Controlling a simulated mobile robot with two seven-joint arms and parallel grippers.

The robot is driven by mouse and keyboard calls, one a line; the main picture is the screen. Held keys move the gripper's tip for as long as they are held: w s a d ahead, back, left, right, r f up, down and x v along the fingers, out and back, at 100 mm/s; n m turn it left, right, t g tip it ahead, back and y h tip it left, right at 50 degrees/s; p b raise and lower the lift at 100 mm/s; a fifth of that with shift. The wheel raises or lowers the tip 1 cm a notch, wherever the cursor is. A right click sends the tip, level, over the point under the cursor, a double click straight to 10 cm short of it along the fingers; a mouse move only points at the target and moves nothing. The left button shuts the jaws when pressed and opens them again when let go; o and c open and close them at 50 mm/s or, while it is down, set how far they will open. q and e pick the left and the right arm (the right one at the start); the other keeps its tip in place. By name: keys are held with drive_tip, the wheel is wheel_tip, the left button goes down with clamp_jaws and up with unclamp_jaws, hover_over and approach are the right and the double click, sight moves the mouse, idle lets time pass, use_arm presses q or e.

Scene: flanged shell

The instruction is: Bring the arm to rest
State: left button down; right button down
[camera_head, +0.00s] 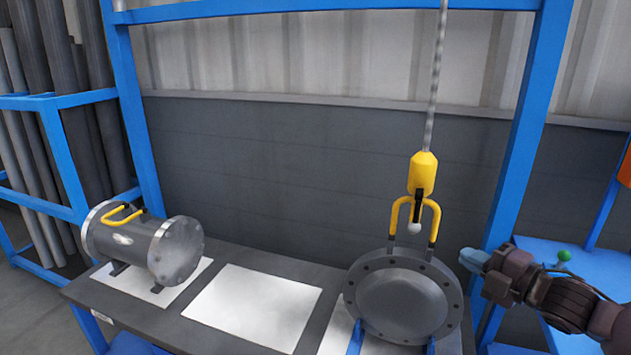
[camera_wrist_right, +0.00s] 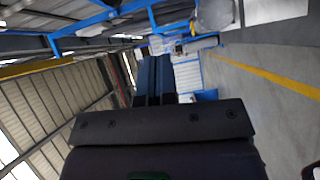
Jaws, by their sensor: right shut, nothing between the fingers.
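My right gripper (camera_head: 474,259) is shut and empty. In the head view its arm comes in from the right, and its blue fingertips sit just right of the round flanged cover (camera_head: 403,302); I cannot tell the gap in depth. The wrist view shows the two dark blue fingers (camera_wrist_right: 153,78) side by side with nothing between them. The grey cover stands tilted on blue supports (camera_head: 431,345), its yellow handle (camera_head: 434,222) up at the yellow hoist hook block (camera_head: 423,174). The flanged cylinder shell (camera_head: 145,245) lies on the table at left. My left gripper is not in view.
The grey table (camera_head: 250,255) has a bare white panel (camera_head: 254,307) in the middle. Blue frame posts (camera_head: 520,130) and the hoist line (camera_head: 435,80) rise around it. A blue surface (camera_head: 590,262) and a green knob (camera_head: 564,255) lie at right. Pipes (camera_head: 85,110) stand in a rack at left.

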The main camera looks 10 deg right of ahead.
drive_tip(key=s+a+f+m+g+h, duration=0.1)
drive_tip(key=s+a+f+m+h, duration=0.2)
drive_tip(key=f+m, duration=0.55)
drive_tip(key=s+f+m+g+h, duration=0.15)
drive_tip(key=s+f+m, duration=0.4)
drive_tip(key=f, duration=0.55)
drive_tip(key=s+a+f+m+g+h, duration=0.1)
drive_tip(key=s+a+f+m, duration=0.2)
drive_tip(key=s, duration=0.4)
drive_tip(key=s+a+f+m+g+h, duration=0.1)
drive_tip(key=s+a+f+m+h, duration=0.1)
drive_tip(key=s+a+f+m, duration=0.2)
drive_tip(key=s+a+f, duration=0.2)
drive_tip(key=s+f, duration=0.1)
drive_tip(key=f, duration=0.1)
drive_tip(key=shift+f, duration=0.2)
drive_tip(key=shift+s, duration=0.1)
